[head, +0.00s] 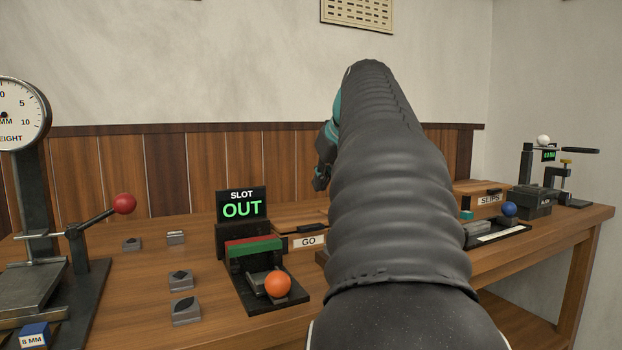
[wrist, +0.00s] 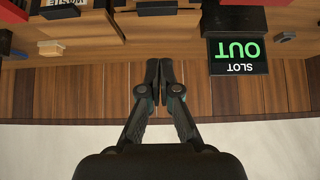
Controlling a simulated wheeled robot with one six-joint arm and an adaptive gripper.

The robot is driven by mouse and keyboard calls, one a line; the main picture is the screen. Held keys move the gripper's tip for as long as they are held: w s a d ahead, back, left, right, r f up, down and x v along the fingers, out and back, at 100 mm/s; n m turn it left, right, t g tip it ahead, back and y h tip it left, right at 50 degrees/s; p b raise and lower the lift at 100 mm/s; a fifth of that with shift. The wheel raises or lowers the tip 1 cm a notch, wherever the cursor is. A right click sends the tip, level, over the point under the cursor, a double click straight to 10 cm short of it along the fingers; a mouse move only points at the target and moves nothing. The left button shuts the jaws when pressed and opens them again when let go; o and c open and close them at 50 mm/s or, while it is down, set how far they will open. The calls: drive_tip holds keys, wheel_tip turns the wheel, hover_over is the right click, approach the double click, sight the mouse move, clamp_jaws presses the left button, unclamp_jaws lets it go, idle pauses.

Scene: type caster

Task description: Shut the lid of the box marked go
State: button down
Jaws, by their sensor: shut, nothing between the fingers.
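A flat wooden top shows above the label, but I cannot tell whether the lid is fully down. My gripper (head: 322,180) is above and behind the box, partly hidden by my arm. In the wrist view my gripper (wrist: 159,68) has its fingertips together, empty, in front of the wooden back panel.
The display reading SLOT OUT (head: 242,209) stands left of the GO box; it shows upside down in the wrist view (wrist: 238,52). An orange ball knob (head: 277,284) is in front. A box marked SLIPS (head: 488,199) is at right. A red-knobbed lever (head: 124,204) is at left.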

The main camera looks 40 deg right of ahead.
hover_over(308, 225)
drive_tip(key=s, duration=0.2)
wheel_tip(308, 225, down, 5)
drive_tip(key=shift+s+a+f+b, duration=0.1)
drive_tip(key=shift+f+b, duration=0.15)
drive_tip(key=shift+f, duration=0.35)
drive_tip(key=shift+s+a+f+b, duration=0.1)
drive_tip(key=shift+f+b, duration=0.1)
drive_tip(key=shift+f, duration=1)
